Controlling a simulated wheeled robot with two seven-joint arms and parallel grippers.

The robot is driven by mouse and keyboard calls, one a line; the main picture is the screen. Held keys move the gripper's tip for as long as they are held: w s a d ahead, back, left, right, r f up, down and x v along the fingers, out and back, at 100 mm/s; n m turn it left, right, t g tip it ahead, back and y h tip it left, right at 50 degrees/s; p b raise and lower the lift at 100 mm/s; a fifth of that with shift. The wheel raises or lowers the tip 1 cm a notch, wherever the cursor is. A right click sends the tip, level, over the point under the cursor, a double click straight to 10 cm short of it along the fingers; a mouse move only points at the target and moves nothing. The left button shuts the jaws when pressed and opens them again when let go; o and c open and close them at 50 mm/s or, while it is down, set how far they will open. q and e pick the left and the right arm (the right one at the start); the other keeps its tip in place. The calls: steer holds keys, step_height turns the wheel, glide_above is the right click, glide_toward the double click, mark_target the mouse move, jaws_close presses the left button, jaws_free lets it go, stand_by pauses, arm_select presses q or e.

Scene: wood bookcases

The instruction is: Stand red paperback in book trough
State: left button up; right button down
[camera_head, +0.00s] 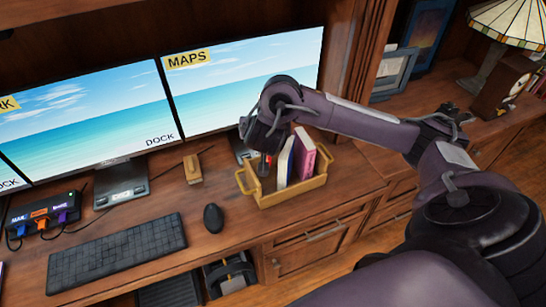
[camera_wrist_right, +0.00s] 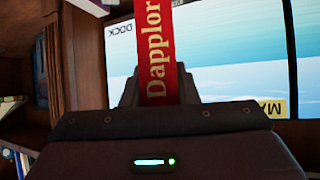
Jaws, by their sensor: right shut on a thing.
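The red paperback (camera_wrist_right: 160,50) shows its spine, lettered "Dapplor", in the right wrist view. My right gripper (camera_wrist_right: 158,92) is shut on it. In the head view my right gripper (camera_head: 264,157) points down at the left part of the book trough (camera_head: 293,197). Only a small bit of red shows under the gripper there, so I cannot tell how low the book sits or whether it touches the trough. The trough is a light wood box with end handles. A white-and-blue book (camera_head: 285,163) and a pink book (camera_head: 304,154) stand in it. My left gripper is out of view.
Two monitors (camera_head: 242,80) stand behind the trough. A mouse (camera_head: 213,218), a keyboard (camera_head: 118,256) and a small wooden block (camera_head: 192,169) lie to the left. A hub with cables (camera_head: 42,220) is farther left. Picture frames and a lamp (camera_head: 508,22) stand at the right.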

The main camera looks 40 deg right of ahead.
step_height(320, 180, down, 14)
steer(key=b, duration=0.9)
steer(key=shift+w+r+b, duration=0.1)
steer(key=shift+r+b, duration=0.05)
steer(key=shift+b, duration=0.2)
step_height(320, 180, down, 4)
steer(key=b, duration=0.2)
steer(key=shift+r+b, duration=0.15)
steer(key=shift+b, duration=0.15)
steer(key=c, duration=1.6)
jaws_free()
steer(key=shift+f, duration=0.25)
steer(key=shift+o, duration=1)
steer(key=shift+r, duration=0.1)
